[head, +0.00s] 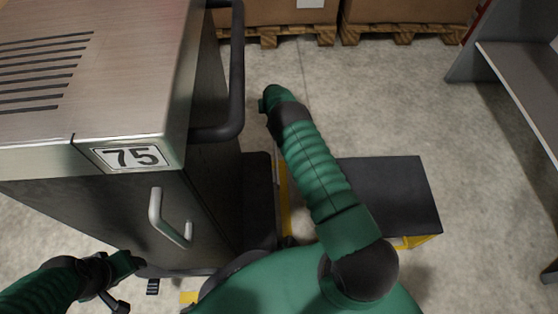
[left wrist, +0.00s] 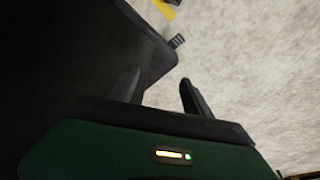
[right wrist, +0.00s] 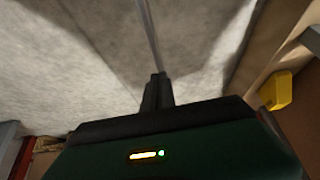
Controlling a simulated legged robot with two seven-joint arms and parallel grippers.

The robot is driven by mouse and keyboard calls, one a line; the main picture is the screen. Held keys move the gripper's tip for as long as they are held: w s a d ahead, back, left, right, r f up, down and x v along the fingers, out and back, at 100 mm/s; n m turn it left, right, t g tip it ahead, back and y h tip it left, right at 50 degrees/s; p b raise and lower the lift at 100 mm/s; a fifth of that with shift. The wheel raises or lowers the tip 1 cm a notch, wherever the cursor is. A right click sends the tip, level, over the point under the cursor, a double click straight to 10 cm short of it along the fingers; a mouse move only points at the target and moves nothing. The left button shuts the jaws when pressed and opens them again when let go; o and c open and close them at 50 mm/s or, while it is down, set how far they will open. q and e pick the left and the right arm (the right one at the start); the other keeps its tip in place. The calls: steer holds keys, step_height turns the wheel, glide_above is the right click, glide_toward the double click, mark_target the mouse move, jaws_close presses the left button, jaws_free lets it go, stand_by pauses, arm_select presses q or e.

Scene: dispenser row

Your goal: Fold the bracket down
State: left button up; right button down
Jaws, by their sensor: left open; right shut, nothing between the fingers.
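A metal cabinet (head: 90,90) marked 75 stands at the left in the head view. A black tubular bracket (head: 237,75) sticks out from its right side, raised near the top. I cannot tell if this is the task's bracket. A silver handle (head: 156,215) is on the cabinet's front face. My left gripper (head: 122,283) is low in front of the cabinet; its fingers are open in the left wrist view (left wrist: 158,92), beside a dark surface (left wrist: 60,70). My right gripper (right wrist: 158,90) is shut and empty above the floor. In the head view, my right arm reaches forward, right of the bracket, apart from it.
A dark-topped step with yellow sides (head: 390,190) stands right of my right arm. Boxes on wooden pallets (head: 400,32) line the back. A grey shelf unit (head: 520,75) is at the right. Bare concrete floor (head: 350,110) lies between them.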

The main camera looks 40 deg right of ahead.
steer(key=shift+w+f+b, duration=0.1)
steer(key=shift+f+b, duration=0.2)
steer(key=shift+f, duration=0.35)
steer(key=shift+f+b, duration=0.1)
steer(key=shift+b, duration=0.25)
arm_select(q)
steer(key=shift+s+a+f, duration=0.15)
steer(key=shift+s+f, duration=0.05)
steer(key=shift+f, duration=0.85)
arm_select(e)
steer(key=shift+f, duration=0.1)
steer(key=shift+s+f, duration=0.1)
steer(key=shift+s, duration=0.15)
steer(key=r+p, duration=0.4)
steer(key=shift+w+d+r, duration=0.1)
steer(key=shift+w+r, duration=0.2)
steer(key=shift+r, duration=0.1)
arm_select(q)
steer(key=w+p+v, duration=0.2)
steer(key=p+v, duration=0.3)
steer(key=v, duration=0.4)
steer(key=shift+w+r, duration=0.15)
steer(key=shift+r, duration=0.15)
arm_select(e)
step_height(320, 180, up, 10)
steer(key=shift+w+r, duration=0.15)
steer(key=shift+r, duration=0.05)
